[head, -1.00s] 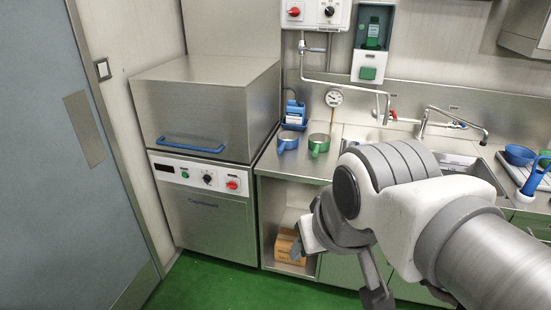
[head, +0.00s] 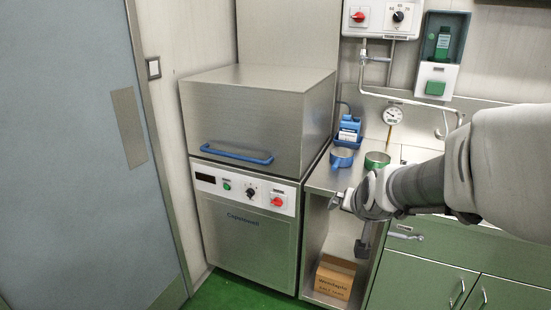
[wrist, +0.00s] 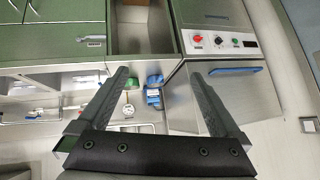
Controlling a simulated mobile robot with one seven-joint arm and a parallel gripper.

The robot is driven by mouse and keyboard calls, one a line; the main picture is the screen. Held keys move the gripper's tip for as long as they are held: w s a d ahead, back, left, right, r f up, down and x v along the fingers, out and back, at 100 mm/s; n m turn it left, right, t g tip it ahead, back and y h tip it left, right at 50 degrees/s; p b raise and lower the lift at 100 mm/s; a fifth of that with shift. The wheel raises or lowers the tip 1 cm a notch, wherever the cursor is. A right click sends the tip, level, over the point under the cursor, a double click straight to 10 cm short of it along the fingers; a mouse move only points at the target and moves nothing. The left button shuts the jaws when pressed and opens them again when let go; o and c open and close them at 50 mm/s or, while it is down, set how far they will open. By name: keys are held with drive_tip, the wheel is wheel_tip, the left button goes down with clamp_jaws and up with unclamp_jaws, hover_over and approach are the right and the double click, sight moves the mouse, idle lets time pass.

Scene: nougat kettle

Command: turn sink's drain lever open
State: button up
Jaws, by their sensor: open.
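A small grey lever (head: 405,236) with a label above it sits on the green panel under the counter, right of my gripper in the head view. I take it to be the drain lever; it also shows in the wrist view (wrist: 92,40). The frames do not settle which way it is set. My gripper (head: 347,226) is open and empty, left of the lever and apart from it, in front of the open shelf. In the wrist view its fingers (wrist: 158,74) are spread wide. My arm hides the sink in the head view.
A dishwasher (head: 245,225) with a blue handle stands left. A cardboard box (head: 334,280) lies in the open shelf. Green cabinet doors (head: 420,275) are below the lever.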

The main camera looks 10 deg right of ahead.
drive_tip(key=w+d+f+m+t+h+b, duration=0.1)
drive_tip(key=w+d+f+b, duration=0.15)
drive_tip(key=d+f, duration=0.2)
drive_tip(key=w+d+f+m+h+b, duration=0.1)
drive_tip(key=w+d+f+b, duration=0.15)
drive_tip(key=f, duration=0.35)
drive_tip(key=n+t+h+b, duration=0.1)
drive_tip(key=t+h+b, duration=0.45)
drive_tip(key=b, duration=0.75)
approach(397, 237)
drive_tip(key=b+x, duration=0.3)
drive_tip(key=x, duration=0.5)
drive_tip(key=shift+w+d+r, duration=0.1)
drive_tip(key=shift+w+d, duration=0.05)
drive_tip(key=shift+w, duration=0.15)
clamp_jaws()
